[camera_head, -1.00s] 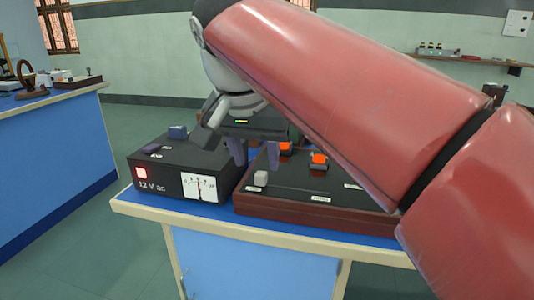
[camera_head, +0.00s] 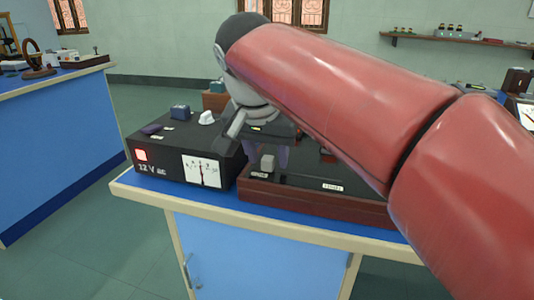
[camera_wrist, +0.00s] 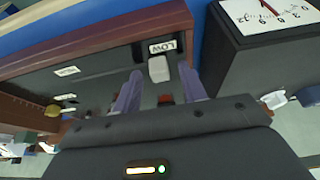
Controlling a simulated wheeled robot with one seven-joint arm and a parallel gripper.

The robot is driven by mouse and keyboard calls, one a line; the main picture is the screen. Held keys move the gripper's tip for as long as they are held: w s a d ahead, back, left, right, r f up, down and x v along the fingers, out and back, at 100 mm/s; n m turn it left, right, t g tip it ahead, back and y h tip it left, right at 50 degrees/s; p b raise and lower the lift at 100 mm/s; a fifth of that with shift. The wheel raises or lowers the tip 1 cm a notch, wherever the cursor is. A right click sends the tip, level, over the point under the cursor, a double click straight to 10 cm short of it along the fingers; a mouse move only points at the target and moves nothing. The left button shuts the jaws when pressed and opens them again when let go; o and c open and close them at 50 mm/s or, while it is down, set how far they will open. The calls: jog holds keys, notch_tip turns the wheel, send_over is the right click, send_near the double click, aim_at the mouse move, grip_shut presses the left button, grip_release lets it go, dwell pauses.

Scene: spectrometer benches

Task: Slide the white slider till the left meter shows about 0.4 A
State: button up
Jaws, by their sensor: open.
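The white slider (camera_head: 267,163) is a small pale block near the left end of the slot in a dark red-brown box (camera_head: 310,205). In the wrist view the slider (camera_wrist: 158,69) stands beside the "LOW" label, between the two purple fingers. My gripper (camera_wrist: 160,78) is open, with a finger on each side of the slider; I cannot tell whether either touches it. In the head view my gripper (camera_head: 266,157) is just behind the slider.
The black supply box (camera_head: 158,160) stands close left of the slider box, with a white knob (camera_head: 206,117) on top. Both rest on a blue-topped bench (camera_head: 225,204). Another blue bench (camera_head: 60,78) stands at far left. My red arm hides the slider box's right part.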

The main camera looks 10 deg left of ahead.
grip_shut()
jog(key=shift+s+d+b, duration=0.15)
jog(key=shift+d+b, duration=0.1)
jog(key=shift+d, duration=1.25)
jog(key=shift+s+d+b, duration=0.1)
jog(key=shift+d+b, duration=0.15)
jog(key=shift+d, duration=1.25)
grip_release()
